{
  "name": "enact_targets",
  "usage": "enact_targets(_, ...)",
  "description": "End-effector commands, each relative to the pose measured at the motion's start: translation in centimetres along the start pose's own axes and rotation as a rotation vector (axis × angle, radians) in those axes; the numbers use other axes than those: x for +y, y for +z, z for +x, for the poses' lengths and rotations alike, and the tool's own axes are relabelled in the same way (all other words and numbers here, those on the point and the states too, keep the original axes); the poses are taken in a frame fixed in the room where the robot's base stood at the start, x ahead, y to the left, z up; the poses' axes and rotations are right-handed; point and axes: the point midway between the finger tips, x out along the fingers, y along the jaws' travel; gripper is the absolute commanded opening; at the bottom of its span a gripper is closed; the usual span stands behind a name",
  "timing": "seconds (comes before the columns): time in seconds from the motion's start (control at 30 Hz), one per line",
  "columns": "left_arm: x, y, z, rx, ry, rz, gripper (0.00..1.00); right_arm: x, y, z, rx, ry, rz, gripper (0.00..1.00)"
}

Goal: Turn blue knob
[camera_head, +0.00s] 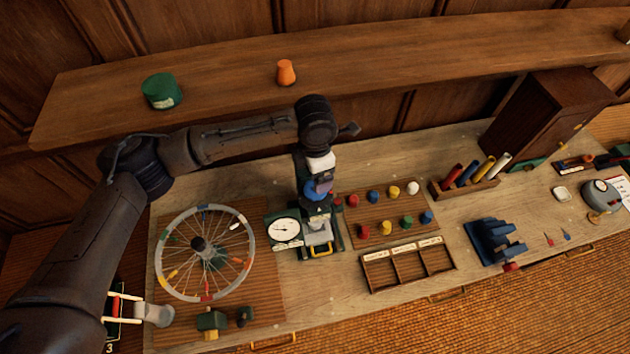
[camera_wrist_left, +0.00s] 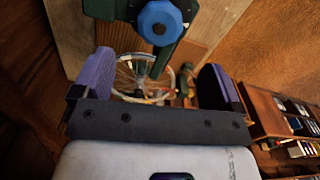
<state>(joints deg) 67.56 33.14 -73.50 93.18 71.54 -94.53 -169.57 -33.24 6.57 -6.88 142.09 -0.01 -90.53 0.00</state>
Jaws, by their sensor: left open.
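The blue knob (camera_head: 312,192) sits on a dark green stand (camera_head: 335,240) with a dial gauge (camera_head: 284,231) at its left, in the middle of the bench. In the left wrist view the knob (camera_wrist_left: 160,22) is at the top, roughly centred between the two purple fingers but beyond their tips. My left gripper (camera_head: 323,180) reaches in from above and partly hides the knob in the head view. In the wrist view the left gripper (camera_wrist_left: 158,62) is open, its fingers wide apart with nothing between them.
A spoked wheel (camera_head: 170,262) stands left of the gauge. A board of coloured pegs (camera_head: 385,212) and a divided wooden tray (camera_head: 377,275) are at the right. A wooden shelf (camera_head: 400,58) runs behind, carrying a green pot (camera_head: 161,91) and an orange piece (camera_head: 286,73).

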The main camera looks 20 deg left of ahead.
Motion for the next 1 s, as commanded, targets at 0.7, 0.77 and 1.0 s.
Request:
enact_targets(0.7, 0.0, 0.0, -5.9, 0.000, 0.000, 0.000, 0.91, 0.2, 0.4, 1.0, -0.001, 0.007, -0.009, 0.43)
enact_targets(0.77, 0.0, 0.0, -5.9, 0.000, 0.000, 0.000, 0.91, 0.2, 0.4, 1.0, -0.001, 0.007, -0.008, 0.43)
enact_targets(1.0, -1.6, 1.4, -5.9, -0.011, -0.004, 0.037, 0.91, 0.1, 0.5, 1.3, -0.001, 0.004, -0.005, 0.43)
